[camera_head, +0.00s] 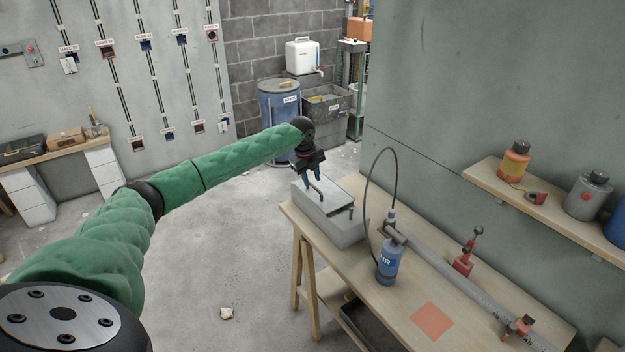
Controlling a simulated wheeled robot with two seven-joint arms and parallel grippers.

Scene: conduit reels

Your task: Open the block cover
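The grey block (348,232) sits at the left end of the wooden bench. Its lid-like cover (317,204) lies on top and looks closed, with a dark bent handle or bar along it. My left gripper (313,181) points down at the far left part of the cover, right by the handle. Its fingers are small and dark here, so I cannot tell whether they touch or grip the handle. My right gripper is not in view.
On the wooden bench (395,325) stand a blue AIR bottle (390,262) with a black hose, a long metal rail (450,278) and a red tool (464,262). An orange square (432,321) marks the bench top. A wall shelf (545,207) holds canisters. Floor left of the bench is mostly clear.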

